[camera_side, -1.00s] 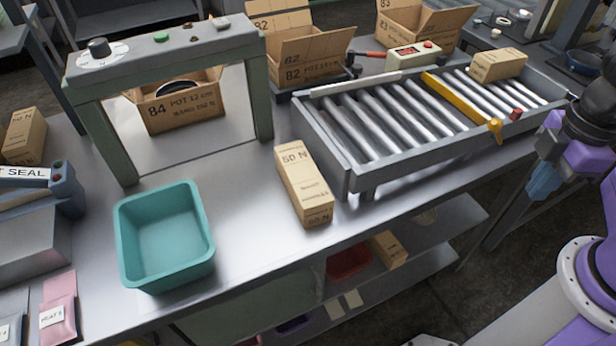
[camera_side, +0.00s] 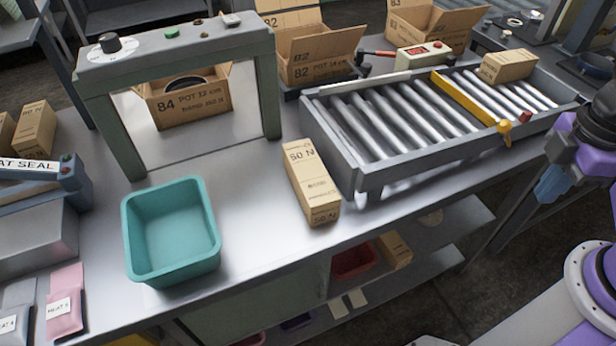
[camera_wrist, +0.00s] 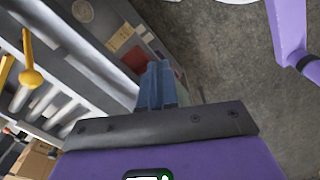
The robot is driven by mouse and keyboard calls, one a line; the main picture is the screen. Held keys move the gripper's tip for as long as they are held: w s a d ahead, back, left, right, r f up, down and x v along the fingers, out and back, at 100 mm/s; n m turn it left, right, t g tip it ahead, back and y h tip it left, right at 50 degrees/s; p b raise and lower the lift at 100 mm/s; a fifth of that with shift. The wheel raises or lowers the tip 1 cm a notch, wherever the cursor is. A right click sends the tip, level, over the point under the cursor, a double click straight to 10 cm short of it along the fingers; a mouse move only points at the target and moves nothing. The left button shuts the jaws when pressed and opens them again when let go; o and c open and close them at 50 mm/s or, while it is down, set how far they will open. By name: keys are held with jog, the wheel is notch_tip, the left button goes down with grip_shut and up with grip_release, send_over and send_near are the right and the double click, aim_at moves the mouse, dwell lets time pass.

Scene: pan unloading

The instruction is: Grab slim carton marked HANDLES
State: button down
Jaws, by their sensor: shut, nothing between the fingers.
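A slim tan carton (camera_side: 312,185) lies on the steel bench in the side view, between the teal bin and the roller conveyor. Its print starts with "50 N"; the smaller lines are too blurred to read surely. My gripper (camera_side: 551,184) has blue fingers and hangs at the right, beyond the conveyor's near right end, well apart from this carton. In the wrist view my gripper (camera_wrist: 155,85) has its fingers together with nothing between them. The slim carton on the bench cannot be made out in the wrist view.
A teal bin (camera_side: 171,232) stands left of the carton, and the roller conveyor (camera_side: 400,122) with a yellow bar (camera_side: 466,100) is to its right. Another carton (camera_side: 508,66) lies on the rollers. A green-grey arch (camera_side: 128,135) stands behind. Bare bench surrounds the carton's front and left.

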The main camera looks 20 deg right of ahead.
jog(key=shift+c, duration=1.8)
grip_release()
